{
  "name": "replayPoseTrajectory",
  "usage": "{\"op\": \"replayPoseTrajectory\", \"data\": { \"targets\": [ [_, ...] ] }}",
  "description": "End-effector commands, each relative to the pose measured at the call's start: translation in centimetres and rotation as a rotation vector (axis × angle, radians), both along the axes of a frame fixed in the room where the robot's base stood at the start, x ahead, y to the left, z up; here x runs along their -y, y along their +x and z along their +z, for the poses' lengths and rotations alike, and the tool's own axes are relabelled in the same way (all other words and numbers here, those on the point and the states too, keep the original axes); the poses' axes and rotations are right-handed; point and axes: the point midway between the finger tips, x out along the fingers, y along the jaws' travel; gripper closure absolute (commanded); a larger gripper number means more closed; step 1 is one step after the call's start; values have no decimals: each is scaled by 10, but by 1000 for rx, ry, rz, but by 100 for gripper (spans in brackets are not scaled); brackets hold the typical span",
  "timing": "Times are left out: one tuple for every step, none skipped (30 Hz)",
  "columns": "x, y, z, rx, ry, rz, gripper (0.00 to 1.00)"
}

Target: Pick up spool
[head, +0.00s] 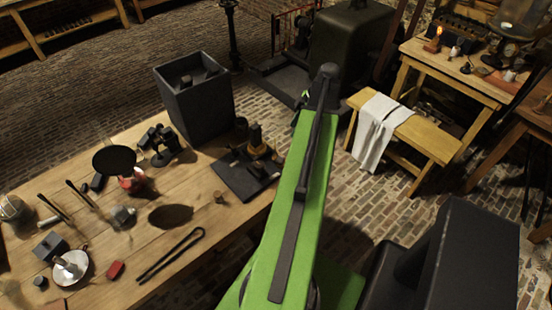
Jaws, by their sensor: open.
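I cannot tell for sure which thing is the spool. A tiny brownish piece (219,197) stands on the wooden table near its right edge and may be it. A dark device with a brown part (258,147) stands at the back of a dark board (240,176); its details are too small to tell. My green arm reaches up the middle of the view, right of the table. Its far end is dark, and I cannot make out my gripper's jaws there.
A tall dark open box (195,97) stands at the table's back. Black tongs (171,254), a red block (116,270), a white dish (82,270) and a round black disc (114,159) occupy the wooden table (185,280). A bench with a white cloth (376,130) stands right of my arm.

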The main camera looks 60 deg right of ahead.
Motion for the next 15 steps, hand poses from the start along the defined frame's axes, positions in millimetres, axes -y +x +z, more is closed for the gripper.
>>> {"op": "replayPoseTrajectory", "data": {
  "targets": [
    [1, -1, -4, 0, 0, -4, 59],
    [1, -2, -7, 0, 0, -6, 59],
    [1, -3, -12, -1, 0, -9, 59],
    [1, -2, -17, -1, 0, -12, 59],
    [1, -2, -22, -1, 0, -14, 59],
    [0, -1, -30, -2, 0, -16, 59],
    [-1, 0, -36, -2, 0, -18, 59],
    [-2, 2, -43, -2, 1, -19, 59],
    [-3, 4, -52, -1, 0, -20, 59],
    [-4, 5, -59, -2, 0, -21, 59],
    [-5, 7, -65, -1, 0, -22, 59],
    [-6, 9, -74, -2, 0, -23, 59],
    [-7, 11, -80, -1, 0, -25, 59],
    [-9, 13, -86, -2, 0, -26, 59],
    [-10, 16, -94, -2, 0, -26, 59]
  ]
}}
